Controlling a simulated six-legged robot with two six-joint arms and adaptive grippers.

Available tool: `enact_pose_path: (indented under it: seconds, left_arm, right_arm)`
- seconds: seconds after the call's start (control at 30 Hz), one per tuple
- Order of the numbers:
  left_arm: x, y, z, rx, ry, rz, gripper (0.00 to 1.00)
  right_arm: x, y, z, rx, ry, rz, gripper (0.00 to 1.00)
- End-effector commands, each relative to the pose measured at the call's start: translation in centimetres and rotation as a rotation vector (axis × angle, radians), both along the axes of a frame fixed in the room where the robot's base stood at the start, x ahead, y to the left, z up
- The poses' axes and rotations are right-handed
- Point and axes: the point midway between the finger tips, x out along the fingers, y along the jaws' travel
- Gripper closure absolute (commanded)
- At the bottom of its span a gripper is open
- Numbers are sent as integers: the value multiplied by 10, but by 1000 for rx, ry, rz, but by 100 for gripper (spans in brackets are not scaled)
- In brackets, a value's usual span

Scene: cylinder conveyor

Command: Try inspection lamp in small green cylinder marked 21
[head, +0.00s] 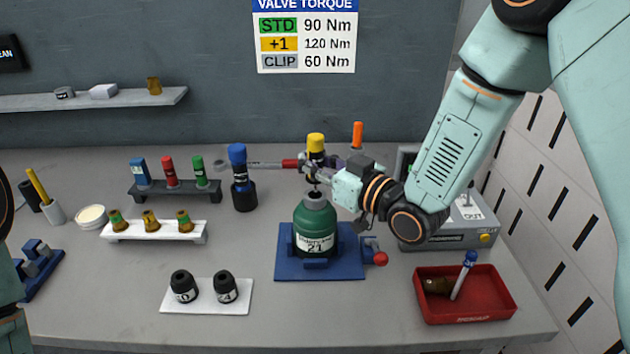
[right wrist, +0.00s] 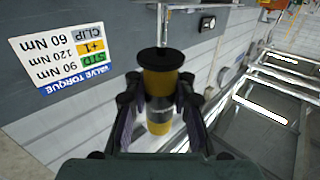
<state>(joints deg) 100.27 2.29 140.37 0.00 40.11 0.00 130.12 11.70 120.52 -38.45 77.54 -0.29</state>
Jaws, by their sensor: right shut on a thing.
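The green cylinder marked 21 (head: 315,228) stands upright in a blue holder (head: 285,268) with a red knob. My right gripper (head: 318,174) is above its neck, shut on a yellow-and-black lamp (head: 316,143). The lamp is upright, with a thin stem pointing down at the cylinder's open top. I cannot tell whether the stem tip is inside the neck. In the right wrist view the lamp (right wrist: 160,100) sits between both fingers, its metal stem running to the top edge. The cylinder is not clear there. My left gripper is out of view; only parts of that arm show at the left edge.
A blue-capped black bottle (head: 243,185) stands left of the cylinder. A red tray (head: 465,312) and a grey machine (head: 445,238) are at right. A white plate (head: 207,308) with two black caps lies in front. Racks (head: 155,231) of small parts stand at left.

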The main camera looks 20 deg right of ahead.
Motion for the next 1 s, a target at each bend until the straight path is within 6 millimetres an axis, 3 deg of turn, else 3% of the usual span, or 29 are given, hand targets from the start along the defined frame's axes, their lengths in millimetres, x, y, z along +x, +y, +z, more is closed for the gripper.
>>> enact_pose_path:
  seconds: [1.0]
  left_arm:
    - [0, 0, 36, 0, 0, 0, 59]
  right_arm:
    - [0, 0, 45, 1, -2, 0, 100]
